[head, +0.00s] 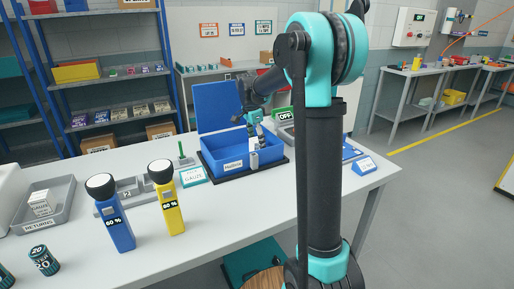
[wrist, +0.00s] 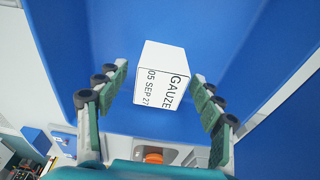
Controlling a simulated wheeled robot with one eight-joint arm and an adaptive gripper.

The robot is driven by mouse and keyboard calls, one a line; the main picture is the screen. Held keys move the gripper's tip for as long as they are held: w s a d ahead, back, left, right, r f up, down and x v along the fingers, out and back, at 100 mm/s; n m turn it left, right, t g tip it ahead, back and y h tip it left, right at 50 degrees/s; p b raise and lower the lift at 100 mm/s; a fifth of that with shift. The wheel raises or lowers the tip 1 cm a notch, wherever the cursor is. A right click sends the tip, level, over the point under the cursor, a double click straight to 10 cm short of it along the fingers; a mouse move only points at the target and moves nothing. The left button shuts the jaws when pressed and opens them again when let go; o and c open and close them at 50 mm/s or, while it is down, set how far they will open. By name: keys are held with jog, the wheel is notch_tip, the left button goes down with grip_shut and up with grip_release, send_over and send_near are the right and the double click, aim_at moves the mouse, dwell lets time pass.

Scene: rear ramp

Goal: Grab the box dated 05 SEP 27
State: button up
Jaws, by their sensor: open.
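A white box (wrist: 161,75) lettered GAUZE and 05 SEP 27 sits inside a blue case in the wrist view. My gripper (wrist: 158,88) is open, with one green-padded finger on each side of the box and a visible gap at both. In the head view the blue case (head: 215,160) stands open on the table with its lid raised at the back, and my gripper (head: 254,128) reaches down into it. White faces show under the gripper there, but their print is too small to read.
A grey RETURNS tray (head: 62,212) holds another white box (head: 41,203) marked GAUZE. Blue (head: 115,222) and yellow (head: 168,205) devices stand at the table's front. A teal-edged GAUZE sign (head: 193,177) stands left of the case.

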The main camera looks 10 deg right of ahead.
jog(key=shift+f, duration=0.35)
jog(key=shift+c, duration=0.3)
jog(key=c, duration=1.2)
jog(key=shift+r, duration=0.1)
